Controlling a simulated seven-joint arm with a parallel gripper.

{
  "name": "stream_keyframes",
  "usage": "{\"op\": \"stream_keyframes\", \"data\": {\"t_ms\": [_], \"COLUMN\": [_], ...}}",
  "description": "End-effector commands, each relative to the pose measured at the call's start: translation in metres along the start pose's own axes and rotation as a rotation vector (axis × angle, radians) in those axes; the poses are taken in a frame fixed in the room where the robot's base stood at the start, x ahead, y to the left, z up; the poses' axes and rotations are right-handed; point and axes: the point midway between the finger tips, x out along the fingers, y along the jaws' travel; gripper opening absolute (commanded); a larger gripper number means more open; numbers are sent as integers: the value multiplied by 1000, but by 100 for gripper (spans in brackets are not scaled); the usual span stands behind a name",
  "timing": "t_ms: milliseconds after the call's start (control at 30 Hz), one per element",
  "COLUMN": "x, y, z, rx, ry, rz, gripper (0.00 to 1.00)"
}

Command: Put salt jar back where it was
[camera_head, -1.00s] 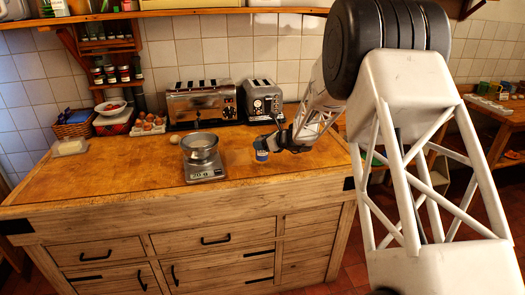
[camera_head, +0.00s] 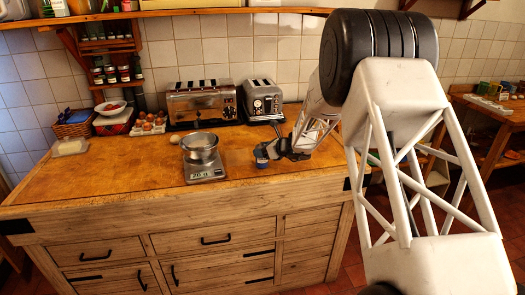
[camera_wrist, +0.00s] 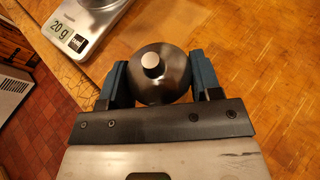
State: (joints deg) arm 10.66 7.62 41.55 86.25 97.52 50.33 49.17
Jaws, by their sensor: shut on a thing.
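The salt jar, seen from above in the wrist view, shows a round, shiny grey lid (camera_wrist: 165,77) with a pale knob. My gripper (camera_wrist: 160,80) has a blue finger on each side of it and is shut on it. In the head view my gripper (camera_head: 265,156) is low over the worktop, right of the scale. The jar is small and partly hidden by the fingers there. I cannot tell whether its base touches the wood. A faint pale square patch (camera_wrist: 185,18) lies on the worktop just beyond the jar.
The kitchen scale (camera_head: 205,174) with a metal bowl (camera_head: 200,147) stands left of my gripper and reads 20 g. Two toasters (camera_head: 200,103) (camera_head: 262,100) stand behind. An egg (camera_head: 174,139) lies left of the scale. The worktop's (camera_head: 100,180) front left is clear.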

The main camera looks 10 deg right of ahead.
Motion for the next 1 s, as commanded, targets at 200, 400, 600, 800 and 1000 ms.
{"op": "stream_keyframes", "data": {"t_ms": [200,400,600,800,1000], "x": [1,1,1,-6,-28], "y": [0,0,0,0,0], "z": [-2,-2,-2,0,1], "rx": [0,0,0,0,0], "ry": [0,0,0,0,-1], "rz": [0,0,0,-1,-1], "gripper": [70,84,84,84,84]}}
